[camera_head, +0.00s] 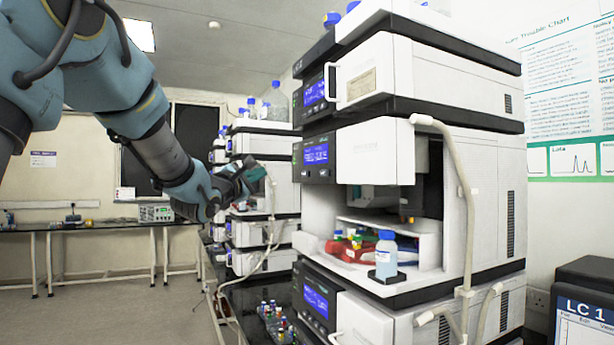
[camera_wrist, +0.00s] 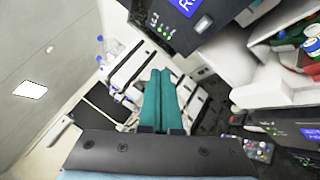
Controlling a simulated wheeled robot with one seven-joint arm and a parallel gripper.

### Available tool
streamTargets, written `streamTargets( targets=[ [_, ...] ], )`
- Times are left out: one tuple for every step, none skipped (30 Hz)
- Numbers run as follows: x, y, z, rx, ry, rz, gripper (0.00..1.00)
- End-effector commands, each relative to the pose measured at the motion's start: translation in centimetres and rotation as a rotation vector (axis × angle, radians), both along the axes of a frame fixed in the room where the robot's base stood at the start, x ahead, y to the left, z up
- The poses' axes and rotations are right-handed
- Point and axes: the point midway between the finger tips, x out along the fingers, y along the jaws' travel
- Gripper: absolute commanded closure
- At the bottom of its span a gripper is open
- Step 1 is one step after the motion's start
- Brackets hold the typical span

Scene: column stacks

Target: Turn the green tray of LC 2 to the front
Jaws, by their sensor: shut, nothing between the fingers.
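The nearest column stack (camera_head: 340,130) bears a label at its top that seems to read LC 2. Its middle module has an open compartment (camera_head: 432,245). Inside, a red tray (camera_head: 345,255) with colourful capped vials lies toward the front left; red also shows in the wrist view (camera_wrist: 293,57).
A blue-capped bottle (camera_head: 386,256) stands at the compartment's front right edge. Pale tubing (camera_head: 462,185) hangs down the stack's near side. Small vials (camera_head: 272,322) stand on the dark bench below. More stacks (camera_head: 262,200) stand behind. An LC 1 screen (camera_head: 585,325) is at lower right. The floor left is clear.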

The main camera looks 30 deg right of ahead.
Motion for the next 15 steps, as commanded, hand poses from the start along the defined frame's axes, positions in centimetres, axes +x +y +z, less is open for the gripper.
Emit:
streamTargets(
  targets=[
    [0.0,0.0,0.0,0.0,0.0,0.0,1.0],
    [0.0,0.0,0.0,0.0,0.0,0.0,1.0],
    [0.0,0.0,0.0,0.001,-0.001,0.0,1.0],
    [0.0,0.0,0.0,0.001,0.0,0.001,1.0],
    [0.0,0.0,0.0,0.002,0.0,0.001,1.0],
    [0.0,0.0,0.0,0.002,0.0,0.001,1.0],
    [0.0,0.0,0.0,0.002,-0.001,0.001,1.0],
    [0.0,-0.1,0.0,0.002,-0.001,0.001,1.0],
    [0.0,-0.2,0.0,0.002,-0.001,0.001,1.0],
    [0.0,-0.3,0.0,0.002,-0.001,0.0,1.0],
    [-0.1,-0.5,0.0,0.003,-0.002,0.0,1.0],
    [-0.1,-0.8,0.0,0.002,-0.002,-0.001,1.0],
    [-0.2,-1.1,0.0,0.002,-0.002,-0.001,1.0],
    [-0.2,-1.4,0.0,0.002,-0.002,-0.001,1.0],
    [-0.2,-1.9,-0.1,0.001,-0.001,-0.001,1.0]
  ],
)
